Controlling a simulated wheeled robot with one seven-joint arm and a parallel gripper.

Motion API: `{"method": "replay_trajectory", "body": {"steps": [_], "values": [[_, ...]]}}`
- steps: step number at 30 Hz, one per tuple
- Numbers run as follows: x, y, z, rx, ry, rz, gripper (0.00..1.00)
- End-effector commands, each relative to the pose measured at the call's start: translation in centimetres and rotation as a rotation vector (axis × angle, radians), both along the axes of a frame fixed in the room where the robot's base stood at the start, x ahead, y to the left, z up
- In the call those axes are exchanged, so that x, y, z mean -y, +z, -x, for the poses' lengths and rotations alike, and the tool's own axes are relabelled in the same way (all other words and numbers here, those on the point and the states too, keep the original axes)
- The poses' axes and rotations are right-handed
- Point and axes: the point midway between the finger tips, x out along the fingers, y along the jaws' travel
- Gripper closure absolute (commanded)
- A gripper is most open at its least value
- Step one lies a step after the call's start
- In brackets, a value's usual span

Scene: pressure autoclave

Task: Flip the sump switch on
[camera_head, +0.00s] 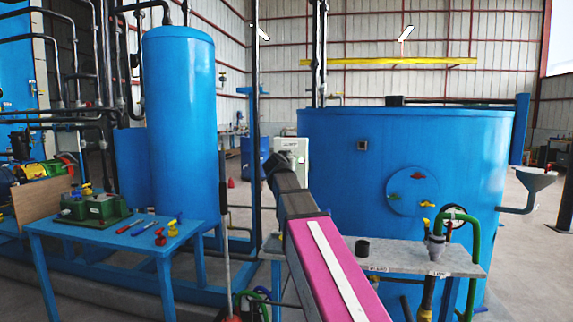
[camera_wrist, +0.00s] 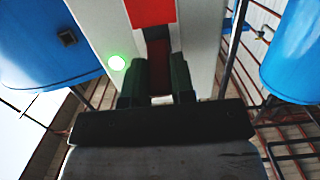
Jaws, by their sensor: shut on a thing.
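The switch cabinet (camera_head: 301,147) is a pale grey-white box beyond my arm in the head view, partly hidden by it. In the wrist view its white panel (camera_wrist: 103,22) fills the upper middle, with a red patch (camera_wrist: 150,12) and a lit green lamp (camera_wrist: 117,62). My gripper (camera_wrist: 160,64) reaches the panel, its two dark fingers on either side of the dark, reddish sump switch (camera_wrist: 157,46), and is shut on it. The switch is shadowed and partly hidden by the fingers, so its position is unclear. My gripper (camera_head: 283,160) also shows in the head view against the cabinet.
A large blue tank (camera_head: 330,170) stands to the right and a tall blue cylinder (camera_head: 183,120) to the left. A grey bench (camera_head: 405,258) lies right of my arm. A blue table (camera_head: 95,238) with tools is at left. A thin dark post (camera_head: 255,100) rises close left of my gripper.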

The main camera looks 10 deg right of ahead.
Motion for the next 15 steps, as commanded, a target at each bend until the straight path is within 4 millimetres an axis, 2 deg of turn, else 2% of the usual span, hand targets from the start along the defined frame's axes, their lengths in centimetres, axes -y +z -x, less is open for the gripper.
{"method": "replay_trajectory", "body": {"steps": [9, 10, 11, 12, 15], "values": [[-0.01, 0.04, -0.05, 0.001, 0.0, 0.0, 1.0], [-0.01, 0.03, -0.05, 0.001, 0.0, 0.0, 0.67], [-0.01, 0.03, -0.05, 0.001, 0.0, 0.0, 0.57], [-0.01, 0.03, -0.05, 0.001, 0.0, 0.0, 0.51], [-0.01, 0.03, -0.04, 0.0, 0.0, 0.0, 0.51]]}}
